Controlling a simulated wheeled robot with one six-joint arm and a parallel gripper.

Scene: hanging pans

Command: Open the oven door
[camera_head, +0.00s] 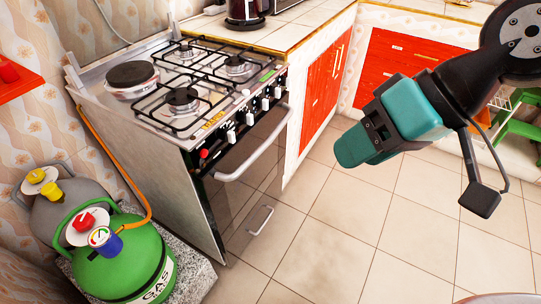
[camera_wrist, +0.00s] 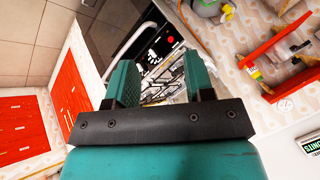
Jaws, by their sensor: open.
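The oven (camera_head: 190,130) is part of a free-standing stove at the left of the head view. Its dark front door (camera_head: 245,170) looks closed, with a curved silver handle (camera_head: 255,148) along its top. A second, smaller handle (camera_head: 260,220) is on the lower panel. My gripper (camera_head: 358,148) is in the air to the right of the stove front, apart from the handle. In the wrist view my gripper's teal fingers (camera_wrist: 160,82) are spread with nothing held. The stove shows beyond them, with the oven handle (camera_wrist: 135,40) to the upper left, partly hidden by a finger.
Green and grey gas cylinders (camera_head: 125,260) stand left of the stove, with an orange hose (camera_head: 122,178). Red cabinets (camera_head: 325,80) are behind and right. The tiled floor (camera_head: 330,240) before the stove is clear. A green stool (camera_head: 520,125) is at far right.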

